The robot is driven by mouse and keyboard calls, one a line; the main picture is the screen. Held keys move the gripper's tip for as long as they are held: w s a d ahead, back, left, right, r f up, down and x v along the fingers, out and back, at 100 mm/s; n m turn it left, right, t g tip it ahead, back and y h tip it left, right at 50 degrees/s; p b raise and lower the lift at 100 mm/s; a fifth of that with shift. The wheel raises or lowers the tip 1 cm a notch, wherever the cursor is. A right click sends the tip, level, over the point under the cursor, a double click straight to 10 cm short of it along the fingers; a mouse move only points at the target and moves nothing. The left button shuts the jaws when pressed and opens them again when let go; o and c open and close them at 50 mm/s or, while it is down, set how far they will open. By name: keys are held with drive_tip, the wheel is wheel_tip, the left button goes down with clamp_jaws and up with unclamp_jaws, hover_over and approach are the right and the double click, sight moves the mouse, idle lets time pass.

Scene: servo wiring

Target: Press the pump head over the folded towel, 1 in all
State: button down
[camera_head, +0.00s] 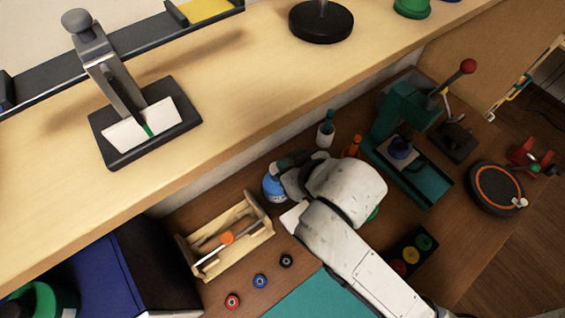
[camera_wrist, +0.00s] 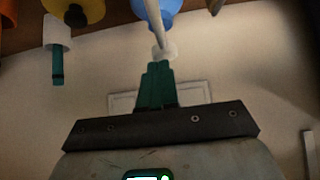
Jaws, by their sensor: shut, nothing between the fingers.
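A blue bottle (camera_head: 274,189) stands on the lower brown bench, directly beside my gripper (camera_head: 287,172), whose dark end covers the bottle's upper part. In the wrist view, my gripper (camera_wrist: 157,68) shows green fingers together with nothing between them. A pale stem and whitish tip (camera_wrist: 165,52) lie right at the fingertips, in front of a blue shape (camera_wrist: 165,10) at the top edge; I cannot tell whether they touch. A flat teal sheet (camera_head: 318,296) lies at the bottom of the head view; I cannot make out whether it is a folded towel.
A wooden tray (camera_head: 262,236) with tools stands left of my arm, with small coloured rollers (camera_head: 260,281) below it. A white-and-green bottle (camera_head: 325,134) and an orange bottle (camera_head: 352,146) stand close behind. A green press (camera_head: 405,110) stands right. The raised shelf edge (camera_head: 200,170) runs behind.

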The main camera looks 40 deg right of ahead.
drive_tip(key=shift+f, duration=0.2)
drive_tip(key=shift+f, duration=1.05)
